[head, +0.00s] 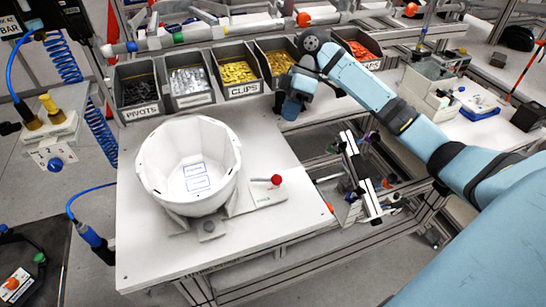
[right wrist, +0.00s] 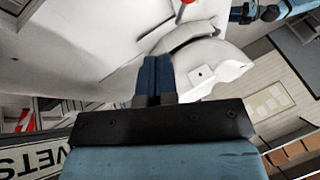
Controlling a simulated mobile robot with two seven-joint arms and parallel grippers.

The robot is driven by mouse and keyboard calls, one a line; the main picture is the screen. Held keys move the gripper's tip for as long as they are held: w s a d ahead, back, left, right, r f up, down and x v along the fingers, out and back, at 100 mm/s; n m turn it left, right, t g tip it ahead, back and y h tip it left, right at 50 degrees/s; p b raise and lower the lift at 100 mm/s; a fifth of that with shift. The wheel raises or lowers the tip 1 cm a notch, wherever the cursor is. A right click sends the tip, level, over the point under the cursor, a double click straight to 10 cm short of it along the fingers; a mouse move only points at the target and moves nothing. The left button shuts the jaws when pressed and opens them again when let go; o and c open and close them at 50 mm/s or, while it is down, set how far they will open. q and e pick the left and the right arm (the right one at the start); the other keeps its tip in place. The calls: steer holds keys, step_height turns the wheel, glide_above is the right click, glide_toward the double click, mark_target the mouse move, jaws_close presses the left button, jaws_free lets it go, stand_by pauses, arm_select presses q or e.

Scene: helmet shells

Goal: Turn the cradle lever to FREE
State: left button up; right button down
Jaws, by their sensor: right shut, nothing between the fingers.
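The cradle lever (head: 262,181) is a short bar with a red ball knob (head: 277,180), on the white plate right of the helmet shell. Its FREE marking is too small to read. The white helmet shell (head: 150,160) sits open side up in the cradle (head: 209,226). My right gripper (head: 291,108) is above the table's back right edge, behind the lever and apart from it. In the right wrist view its blue fingers (right wrist: 157,76) are together and empty. The red knob (right wrist: 188,2) is cut by that view's top edge. My left gripper is out of view.
Parts bins labelled PIVOTS (head: 140,96) and CLIPS (head: 240,73) stand in a row behind the white table (head: 150,255). A frame rack (head: 355,180) stands off the table's right side. The table front is clear.

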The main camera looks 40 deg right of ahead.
glide_toward(265, 179)
steer(key=f, duration=0.1)
steer(key=w+d+f, duration=0.1)
steer(key=w+f, duration=0.1)
steer(key=f, duration=0.1)
steer(key=shift+d+p, duration=0.3)
steer(key=shift+p, duration=0.1)
steer(key=shift+s+a+f+p, duration=0.15)
steer(key=shift+s+a+f, duration=0.3)
steer(key=shift+s, duration=0.15)
steer(key=shift+s+a+f+p, duration=0.15)
steer(key=shift+s+a+f, duration=0.25)
steer(key=shift+s, duration=0.35)
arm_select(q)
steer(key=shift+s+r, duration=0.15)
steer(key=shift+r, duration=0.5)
arm_select(e)
steer(key=shift+s+a+f, duration=0.1)
steer(key=shift+a+f, duration=0.05)
steer(key=shift+f, duration=0.05)
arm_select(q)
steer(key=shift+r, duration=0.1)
